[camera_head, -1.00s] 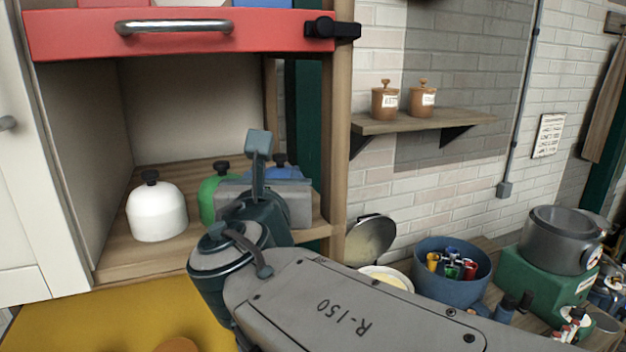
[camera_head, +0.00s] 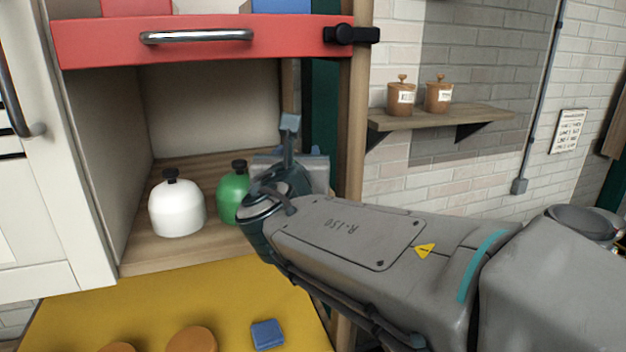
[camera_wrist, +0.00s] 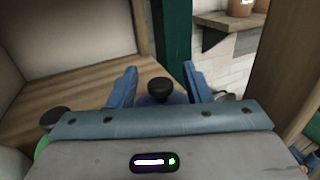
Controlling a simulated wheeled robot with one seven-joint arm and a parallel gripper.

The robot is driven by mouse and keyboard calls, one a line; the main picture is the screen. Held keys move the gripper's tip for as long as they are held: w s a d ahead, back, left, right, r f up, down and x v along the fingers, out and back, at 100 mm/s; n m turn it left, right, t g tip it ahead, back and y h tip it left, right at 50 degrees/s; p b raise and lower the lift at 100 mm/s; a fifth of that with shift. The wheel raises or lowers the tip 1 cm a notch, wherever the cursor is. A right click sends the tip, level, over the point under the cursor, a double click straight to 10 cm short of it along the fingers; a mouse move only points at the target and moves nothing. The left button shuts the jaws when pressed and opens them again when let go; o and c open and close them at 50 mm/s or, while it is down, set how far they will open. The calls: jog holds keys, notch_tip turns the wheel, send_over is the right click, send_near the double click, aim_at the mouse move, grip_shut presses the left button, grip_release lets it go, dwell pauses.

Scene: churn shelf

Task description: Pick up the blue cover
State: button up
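The blue cover (camera_wrist: 174,99) is a blue dome with a black knob (camera_wrist: 160,88). In the wrist view its knob and a little of its blue top show between my fingers; the rest is hidden by my gripper body. In the head view my arm hides it. My gripper (camera_wrist: 158,82) is open, with one blue-grey finger on each side of the knob and a gap on both sides. I cannot tell how far the fingers reach down around the cover. A green cover (camera_head: 233,197) and a white cover (camera_head: 176,209) stand to its left on the wooden shelf.
The shelf (camera_head: 150,256) has a side wall on the left and a wooden post (camera_head: 350,120) on the right. A red drawer (camera_head: 100,42) with a metal handle is above. A yellow surface (camera_head: 90,310) lies below.

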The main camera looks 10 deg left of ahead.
grip_shut()
